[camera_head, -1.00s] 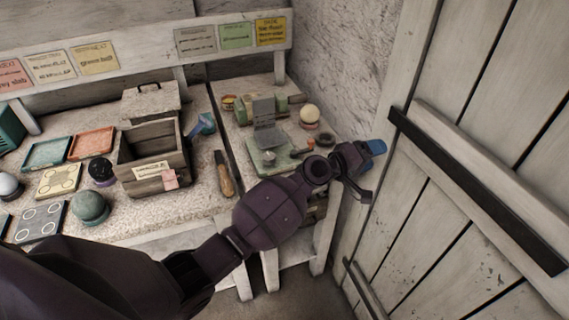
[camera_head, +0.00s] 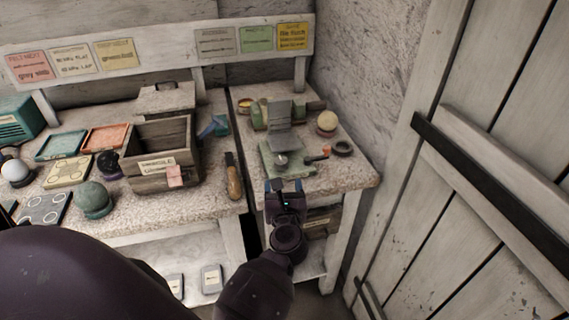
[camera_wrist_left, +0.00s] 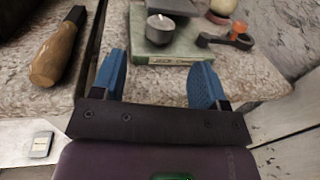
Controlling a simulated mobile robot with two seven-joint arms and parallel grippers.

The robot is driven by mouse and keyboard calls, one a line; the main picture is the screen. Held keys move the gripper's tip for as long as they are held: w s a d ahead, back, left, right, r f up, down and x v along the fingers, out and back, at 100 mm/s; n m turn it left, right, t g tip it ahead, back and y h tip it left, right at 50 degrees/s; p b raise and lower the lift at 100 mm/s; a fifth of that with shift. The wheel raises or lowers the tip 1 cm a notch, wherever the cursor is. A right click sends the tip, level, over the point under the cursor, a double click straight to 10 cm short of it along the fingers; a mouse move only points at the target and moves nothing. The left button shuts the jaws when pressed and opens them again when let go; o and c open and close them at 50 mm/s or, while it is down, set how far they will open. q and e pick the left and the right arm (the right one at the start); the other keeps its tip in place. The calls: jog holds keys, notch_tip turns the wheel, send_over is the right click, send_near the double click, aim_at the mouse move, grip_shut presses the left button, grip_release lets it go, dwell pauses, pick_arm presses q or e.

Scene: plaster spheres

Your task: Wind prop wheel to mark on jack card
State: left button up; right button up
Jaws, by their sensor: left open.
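A device with a green base (camera_head: 290,168) and an upright grey plate (camera_head: 284,127) stands on the right bench section. A small grey metal knob (camera_head: 281,159), possibly the prop wheel, is at the front of that base; it shows larger in the left wrist view (camera_wrist_left: 159,30). A yellow card (camera_head: 293,36) hangs on the rail behind; its print is too small to read, so I cannot tell if it is the jack card. My left gripper (camera_head: 284,186) is open and empty in front of the green base, its blue fingers (camera_wrist_left: 160,80) apart and not touching the knob. My right gripper is out of view.
An orange-tipped dark tool (camera_head: 318,155) and dark ring (camera_head: 342,148) lie right of the device, near a cream ball (camera_head: 327,121). A wooden-handled tool (camera_head: 233,178) lies left, beside a wooden box (camera_head: 165,150). A plank door (camera_head: 490,170) stands right.

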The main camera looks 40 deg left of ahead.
aim_at(281, 165)
pick_arm(q)
jog(key=x, duration=0.9)
jog(key=shift+w+a, duration=0.15)
jog(key=shift+w, duration=0.1)
jog(key=c, duration=0.9)
